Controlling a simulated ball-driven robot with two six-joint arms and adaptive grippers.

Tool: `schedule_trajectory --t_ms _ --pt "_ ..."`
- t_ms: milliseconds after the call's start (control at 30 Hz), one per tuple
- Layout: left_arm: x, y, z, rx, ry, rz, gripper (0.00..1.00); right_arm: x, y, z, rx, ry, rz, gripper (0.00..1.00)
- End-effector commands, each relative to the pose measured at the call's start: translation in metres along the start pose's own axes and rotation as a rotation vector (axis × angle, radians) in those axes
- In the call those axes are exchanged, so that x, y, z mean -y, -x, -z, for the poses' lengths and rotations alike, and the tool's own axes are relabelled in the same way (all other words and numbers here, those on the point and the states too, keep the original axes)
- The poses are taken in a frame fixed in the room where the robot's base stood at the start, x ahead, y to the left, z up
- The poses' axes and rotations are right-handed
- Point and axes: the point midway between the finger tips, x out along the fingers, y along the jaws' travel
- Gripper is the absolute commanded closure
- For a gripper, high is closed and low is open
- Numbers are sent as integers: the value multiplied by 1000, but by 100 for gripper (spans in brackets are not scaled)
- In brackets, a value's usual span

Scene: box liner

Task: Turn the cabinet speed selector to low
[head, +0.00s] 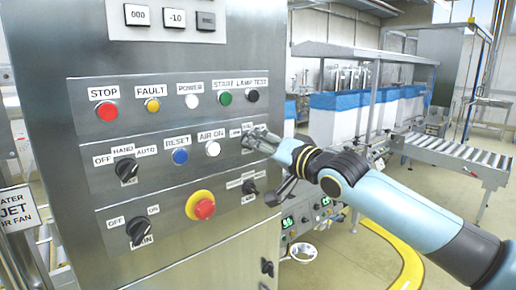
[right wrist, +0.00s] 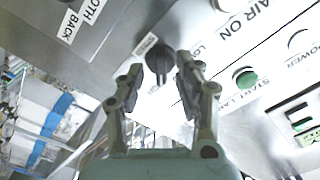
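The grey metal cabinet (head: 165,60) stands at the left in the head view, with rows of buttons and knobs. My right gripper (head: 256,138) is at the right end of the middle row, beside the AIR ON button (head: 213,149). It covers the selector there, and the small labels around it are hard to read. In the right wrist view, a black selector knob (right wrist: 158,60) shows between the fingertips of my right gripper (right wrist: 160,72), with part of a label starting "LO" beside it. The fingers are apart on either side of the knob; I see no clear contact. My left gripper is out of view.
Near the gripper are another black selector (head: 249,187) below, the red emergency stop (head: 203,207) and the lamp test button (head: 252,95) above. The blue RESET button (head: 180,156) is further left. A roller conveyor (head: 450,155) stands at the right behind my arm.

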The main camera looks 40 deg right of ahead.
Motion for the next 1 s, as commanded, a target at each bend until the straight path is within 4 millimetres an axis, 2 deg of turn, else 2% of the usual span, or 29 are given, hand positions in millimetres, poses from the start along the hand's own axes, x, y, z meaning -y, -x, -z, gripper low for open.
schedule_trajectory --t_ms 100,367,400,667,1000 --pt "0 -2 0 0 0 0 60 0 -6 0 0 0 1 65" --pt "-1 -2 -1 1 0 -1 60 1 -8 0 1 0 2 65" --pt "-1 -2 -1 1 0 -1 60 1 -8 0 1 0 2 67" --pt "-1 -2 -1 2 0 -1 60 1 -8 0 1 1 1 100" --pt "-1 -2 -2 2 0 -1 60 0 -7 0 2 13 1 100"
